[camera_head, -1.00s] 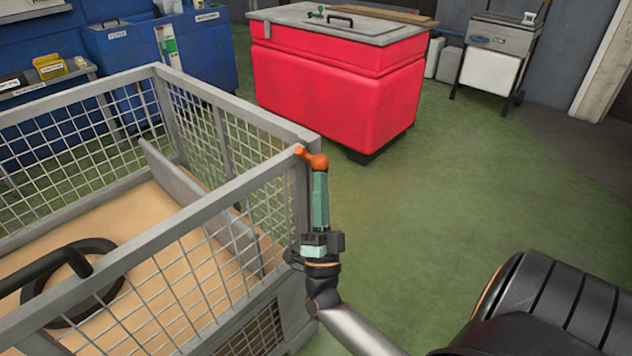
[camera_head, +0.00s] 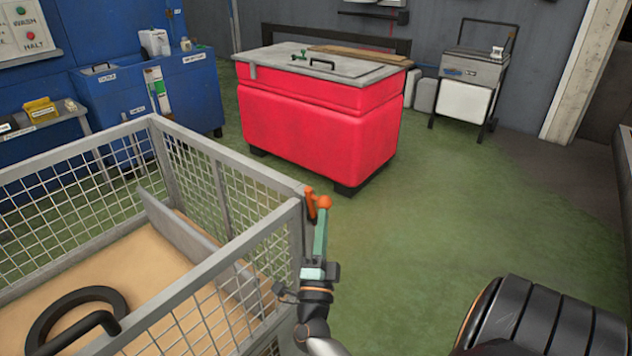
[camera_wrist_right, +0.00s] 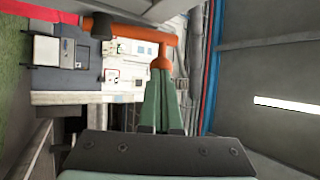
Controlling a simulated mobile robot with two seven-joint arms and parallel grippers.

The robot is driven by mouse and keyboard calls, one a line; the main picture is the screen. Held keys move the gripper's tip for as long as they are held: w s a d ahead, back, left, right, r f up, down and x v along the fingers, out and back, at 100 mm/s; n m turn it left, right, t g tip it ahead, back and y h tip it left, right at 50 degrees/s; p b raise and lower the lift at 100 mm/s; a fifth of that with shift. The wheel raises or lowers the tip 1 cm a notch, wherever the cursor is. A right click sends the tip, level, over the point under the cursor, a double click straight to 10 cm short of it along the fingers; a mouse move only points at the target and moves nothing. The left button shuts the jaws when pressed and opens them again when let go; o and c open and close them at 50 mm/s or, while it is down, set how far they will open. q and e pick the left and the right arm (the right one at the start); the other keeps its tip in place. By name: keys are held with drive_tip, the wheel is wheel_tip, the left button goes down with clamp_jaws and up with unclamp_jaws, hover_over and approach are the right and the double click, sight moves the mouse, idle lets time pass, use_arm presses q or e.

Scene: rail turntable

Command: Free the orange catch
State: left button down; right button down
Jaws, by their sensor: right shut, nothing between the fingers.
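A dark end piece (camera_wrist_right: 101,27) is on the bar. My left gripper is not in view.
A black ring (camera_head: 45,325) lies on the cage's tan floor. A red chest (camera_head: 310,122) with a grey lid stands behind. Blue cabinets (camera_head: 200,95) line the back left and a grey cart (camera_head: 468,85) stands back right. Green floor right of the cage is clear.

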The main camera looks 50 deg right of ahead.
drive_tip(key=shift+d+r+p, duration=0.7)
drive_tip(key=shift+d+p, duration=0.15)
drive_tip(key=shift+w+d+r, duration=0.1)
drive_tip(key=shift+d, duration=0.25)
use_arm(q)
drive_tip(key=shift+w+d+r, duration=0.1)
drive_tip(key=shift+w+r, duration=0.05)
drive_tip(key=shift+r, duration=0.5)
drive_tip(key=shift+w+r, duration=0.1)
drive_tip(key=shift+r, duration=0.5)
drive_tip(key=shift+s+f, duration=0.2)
use_arm(e)
drive_tip(key=shift+d+r, duration=0.2)
drive_tip(key=shift+r, duration=0.05)
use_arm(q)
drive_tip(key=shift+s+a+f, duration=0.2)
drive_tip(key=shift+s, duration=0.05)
use_arm(e)
drive_tip(key=shift+f, duration=0.1)
